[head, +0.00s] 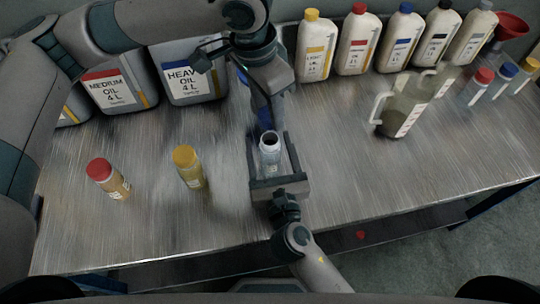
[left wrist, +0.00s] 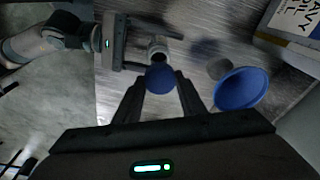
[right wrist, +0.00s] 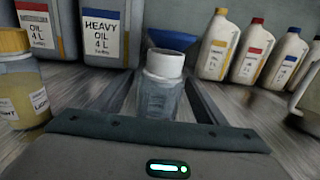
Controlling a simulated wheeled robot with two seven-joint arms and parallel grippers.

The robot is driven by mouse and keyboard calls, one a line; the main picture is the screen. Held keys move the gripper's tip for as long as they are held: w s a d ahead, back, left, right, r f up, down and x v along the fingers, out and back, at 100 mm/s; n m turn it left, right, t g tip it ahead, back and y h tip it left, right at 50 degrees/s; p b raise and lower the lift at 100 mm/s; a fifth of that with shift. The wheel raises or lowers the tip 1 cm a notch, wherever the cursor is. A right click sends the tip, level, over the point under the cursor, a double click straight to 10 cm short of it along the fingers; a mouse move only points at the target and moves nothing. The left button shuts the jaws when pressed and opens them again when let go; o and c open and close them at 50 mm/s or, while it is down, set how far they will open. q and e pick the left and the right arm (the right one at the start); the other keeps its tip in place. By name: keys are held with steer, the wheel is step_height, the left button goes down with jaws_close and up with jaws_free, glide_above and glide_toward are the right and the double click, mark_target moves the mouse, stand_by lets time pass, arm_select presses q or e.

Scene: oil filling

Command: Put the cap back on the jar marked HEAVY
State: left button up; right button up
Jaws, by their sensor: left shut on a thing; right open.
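An open jar (head: 269,150) with a pale neck and clear body stands upright on the metal table; it also shows in the right wrist view (right wrist: 162,85) and the left wrist view (left wrist: 157,49). I cannot read its label. My right gripper (head: 268,157) is open, with its fingers on either side of the jar. My left gripper (left wrist: 158,74) is shut on a blue cap (left wrist: 160,79), apart from the jar and above the table. In the head view the cap is hard to tell apart behind the left wrist.
A blue funnel (left wrist: 240,88) is behind the jar. A yellow-capped jar (head: 188,167) and a red-capped jar (head: 107,178) stand left. Oil cans (head: 188,75), bottles (head: 357,45) and a measuring jug (head: 402,112) stand farther back. The front right of the table is clear.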

steer(key=shift+w+a, duration=0.25)
steer(key=shift+w, duration=1)
steer(key=c, duration=1.6)
arm_select(q)
glide_above(270, 138)
steer(key=shift+s+a+f, duration=0.15)
steer(key=shift+f, duration=2.35)
steer(key=shift+f, duration=0.9)
steer(key=shift+f, duration=0.55)
arm_select(e)
jaws_close()
